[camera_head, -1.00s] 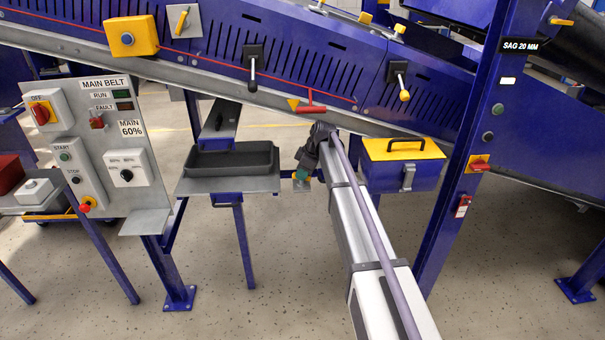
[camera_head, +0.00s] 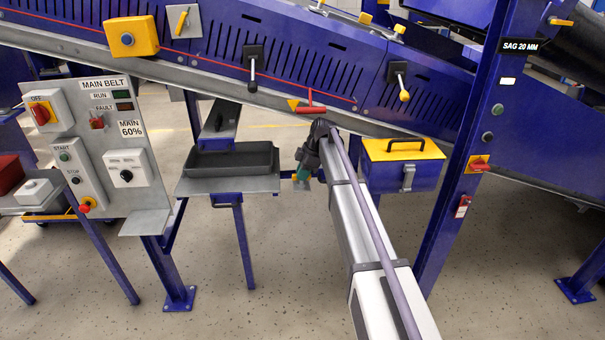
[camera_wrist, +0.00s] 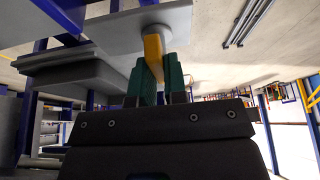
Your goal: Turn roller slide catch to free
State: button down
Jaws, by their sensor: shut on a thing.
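The catch's yellow handle (camera_wrist: 153,50) stands out from a grey plate (camera_wrist: 115,35) in the wrist view. My gripper (camera_wrist: 157,82) has its two green fingers closed on either side of this handle, near its outer end. In the head view my gripper (camera_head: 304,168) is tilted beside the right edge of the grey shelf, below the conveyor. Only a small yellow bit of the handle shows there, and my wrist and fingers hide most of the catch. I cannot read its free mark in either view.
A dark tray (camera_head: 232,160) sits on the grey shelf (camera_head: 200,186) left of my gripper. A yellow-lidded blue box (camera_head: 402,172) is close to the right of my arm. The conveyor's grey edge rail (camera_head: 270,99) runs just above. The floor below is open.

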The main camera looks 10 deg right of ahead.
jog(key=c, duration=1.2)
grip_release()
jog(key=shift+o, duration=0.2)
